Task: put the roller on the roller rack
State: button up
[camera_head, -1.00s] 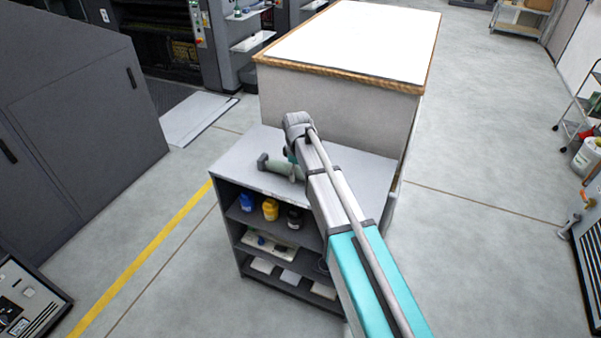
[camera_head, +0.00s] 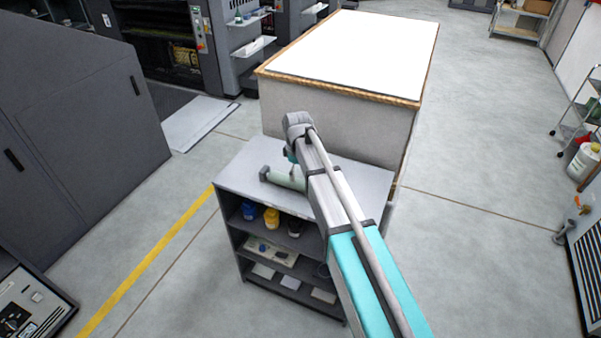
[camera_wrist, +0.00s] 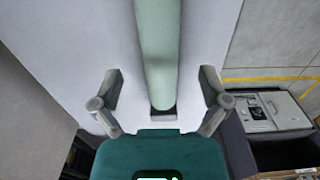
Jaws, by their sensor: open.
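The roller (camera_head: 283,178) is a pale green cylinder with dark ends. It lies on the grey top of a low shelf unit, and my arm covers its right part. In the wrist view the roller (camera_wrist: 158,50) runs from the top edge down between my fingers. My gripper (camera_wrist: 162,88) is open, with one finger on each side of the roller's near end and a gap on both sides. In the head view the gripper is mostly hidden behind my arm. I cannot clearly make out the roller rack.
The shelf unit (camera_head: 231,180) holds blue, yellow and black ink containers below. A large white-topped block (camera_head: 355,55) stands right behind it. Dark cabinets (camera_head: 75,120) are at left. A slotted unit (camera_head: 588,255) stands at the right edge. Open floor (camera_head: 480,220) lies to the right.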

aim_at(299, 180)
notch_tip(299, 180, up, 7)
jog(key=p, duration=0.6)
jog(key=shift+f, duration=0.2)
dwell(0.5)
jog(key=s+d+m, duration=1.4)
jog(key=s+d, duration=0.6)
jog(key=d, duration=0.4)
jog(key=shift+s, duration=0.4)
jog(key=shift+o, duration=0.3)
